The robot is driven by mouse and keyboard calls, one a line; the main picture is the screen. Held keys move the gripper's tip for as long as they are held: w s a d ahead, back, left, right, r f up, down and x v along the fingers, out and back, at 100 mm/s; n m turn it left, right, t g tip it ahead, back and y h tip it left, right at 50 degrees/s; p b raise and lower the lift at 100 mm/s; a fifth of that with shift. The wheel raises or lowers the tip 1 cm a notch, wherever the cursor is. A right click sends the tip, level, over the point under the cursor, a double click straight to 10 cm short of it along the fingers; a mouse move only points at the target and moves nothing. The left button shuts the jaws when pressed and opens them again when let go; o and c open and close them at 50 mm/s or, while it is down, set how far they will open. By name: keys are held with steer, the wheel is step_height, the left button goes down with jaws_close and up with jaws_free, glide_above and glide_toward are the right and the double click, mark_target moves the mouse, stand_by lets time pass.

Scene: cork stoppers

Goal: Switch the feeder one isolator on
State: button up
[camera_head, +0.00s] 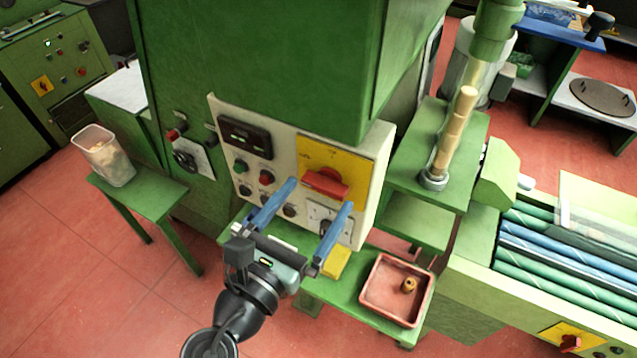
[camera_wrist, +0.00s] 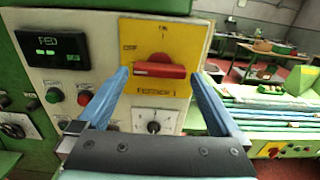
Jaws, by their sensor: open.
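The feeder one isolator is a red rotary handle (camera_head: 326,183) on a yellow plate (camera_head: 345,163) on the front of a pale control panel. In the wrist view the red handle (camera_wrist: 160,69) lies horizontal, and the yellow plate (camera_wrist: 183,35) reads "FEEDER 1" below it, with "OFF" at its left and a mark at its top. My gripper (camera_head: 320,208) is open and empty in front of the panel. In the wrist view its two blue fingers (camera_wrist: 160,85) stand on either side of the handle, apparently short of it. I cannot tell the exact gap.
The panel also carries a dark display (camera_wrist: 51,50), push buttons (camera_wrist: 85,97) and a lower dial (camera_wrist: 153,127). Below is a green shelf with a red tray (camera_head: 372,316) holding a cork. A clear tube of corks (camera_head: 453,131) stands right. A bin (camera_head: 103,156) stands left.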

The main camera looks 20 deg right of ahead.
steer(key=shift+x, duration=1.1)
steer(key=c, duration=1.1)
steer(key=shift+o, duration=0.2)
